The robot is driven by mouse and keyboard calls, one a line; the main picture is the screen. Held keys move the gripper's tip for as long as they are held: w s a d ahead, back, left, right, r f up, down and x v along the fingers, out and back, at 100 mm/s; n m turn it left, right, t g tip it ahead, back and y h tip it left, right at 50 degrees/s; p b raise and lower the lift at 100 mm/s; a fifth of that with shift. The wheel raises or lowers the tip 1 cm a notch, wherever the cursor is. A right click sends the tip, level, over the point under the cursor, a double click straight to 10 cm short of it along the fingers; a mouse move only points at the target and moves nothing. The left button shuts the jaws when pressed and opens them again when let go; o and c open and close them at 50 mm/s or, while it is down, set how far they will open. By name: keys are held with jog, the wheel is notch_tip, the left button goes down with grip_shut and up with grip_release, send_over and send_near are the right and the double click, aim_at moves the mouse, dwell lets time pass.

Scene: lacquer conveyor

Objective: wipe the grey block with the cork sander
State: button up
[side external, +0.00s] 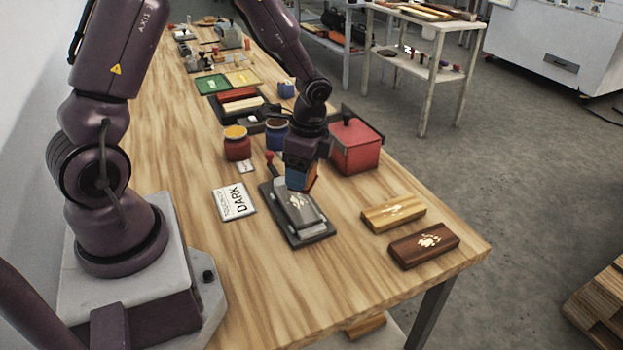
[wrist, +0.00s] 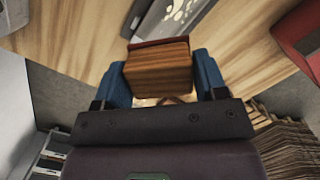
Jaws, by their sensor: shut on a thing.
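The grey block (side external: 298,207) has a pale marking on its top and lies on a dark tray (side external: 311,239) near the middle of the table. In the wrist view, part of the grey block (wrist: 180,14) shows at the top edge. My gripper (side external: 301,180) points down at the block's far end, its blue fingers shut on the cork sander (wrist: 158,72). The sander is a brown, grained block with a dark red layer along one edge. In the side view the fingers mostly hide it. I cannot tell whether it touches the grey block.
A red lidded box (side external: 354,147) stands close behind my gripper. A light wooden block (side external: 393,213) and a dark brown block (side external: 424,245) lie to the right. A "DARK" card (side external: 234,201) and a red jar (side external: 237,146) are at left. The front of the table is clear.

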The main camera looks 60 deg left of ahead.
aim_at(302, 213)
jog(key=shift+f, duration=3.5)
jog(key=shift+a+f, duration=0.55)
jog(key=shift+f, duration=0.05)
jog(key=shift+c, duration=0.4)
jog(key=shift+a, duration=3.05)
jog(key=shift+d, duration=3.75)
jog(key=shift+a+r, duration=0.1)
jog(key=shift+r, duration=4.05)
